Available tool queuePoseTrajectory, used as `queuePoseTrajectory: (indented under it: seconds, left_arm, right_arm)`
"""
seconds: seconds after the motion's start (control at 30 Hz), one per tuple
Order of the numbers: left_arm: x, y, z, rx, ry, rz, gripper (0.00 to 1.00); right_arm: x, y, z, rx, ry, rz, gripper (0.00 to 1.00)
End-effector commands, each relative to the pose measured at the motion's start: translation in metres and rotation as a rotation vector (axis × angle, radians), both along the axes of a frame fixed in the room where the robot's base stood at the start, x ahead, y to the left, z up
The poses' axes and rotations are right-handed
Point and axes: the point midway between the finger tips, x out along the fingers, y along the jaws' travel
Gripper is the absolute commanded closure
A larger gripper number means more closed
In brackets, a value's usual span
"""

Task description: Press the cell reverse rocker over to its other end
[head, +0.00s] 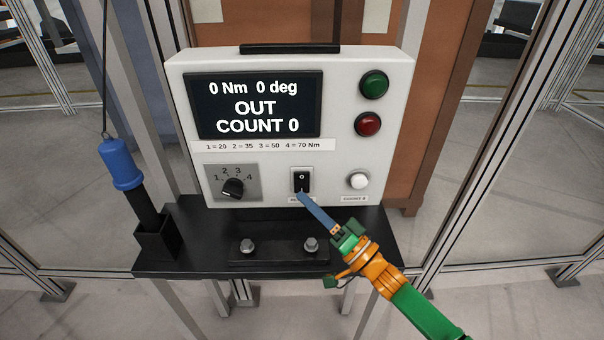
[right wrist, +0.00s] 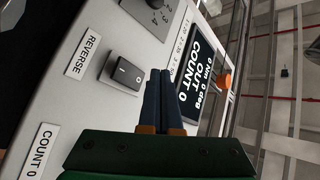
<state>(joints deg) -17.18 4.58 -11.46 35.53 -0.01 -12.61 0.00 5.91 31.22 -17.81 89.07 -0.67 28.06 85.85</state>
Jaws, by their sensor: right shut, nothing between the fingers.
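The reverse rocker (head: 302,181) is a small black switch low on the front of the white drive unit (head: 340,130). In the right wrist view the rocker (right wrist: 122,70) sits beside the label REVERSE (right wrist: 88,54), with a line and a circle mark on it. My right gripper (head: 300,197) is shut and empty, its blue fingertips at the lower edge of the rocker in the head view. In the right wrist view the fingers (right wrist: 160,78) appear just beside the rocker; I cannot tell whether they touch. My left gripper is not in view.
The display (head: 255,105) reads 0 Nm, 0 deg, OUT, COUNT 0. A rotary dial (head: 233,188) is left of the rocker, a white button (head: 358,181) right. Green (head: 374,84) and red (head: 368,124) buttons are above. A blue-handled tool (head: 121,165) stands at left; bolts (head: 248,246) sit in front.

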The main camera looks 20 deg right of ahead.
Motion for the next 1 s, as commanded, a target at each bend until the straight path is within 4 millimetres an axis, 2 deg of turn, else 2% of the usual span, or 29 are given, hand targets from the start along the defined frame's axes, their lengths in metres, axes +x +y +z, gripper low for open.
queuePoseTrajectory:
  seconds: [0.1, 0.3, 1.0]
  left_arm:
    - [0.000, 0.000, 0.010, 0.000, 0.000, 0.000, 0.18]
    - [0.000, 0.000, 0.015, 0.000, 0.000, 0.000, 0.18]
    - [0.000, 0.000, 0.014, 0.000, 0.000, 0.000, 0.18]
  right_arm:
    - [-0.011, 0.003, 0.000, 0.000, 0.003, 0.002, 1.00]
    - [-0.025, 0.007, -0.003, 0.001, 0.001, 0.000, 1.00]
    - [-0.025, 0.007, -0.004, -0.001, 0.000, 0.000, 1.00]
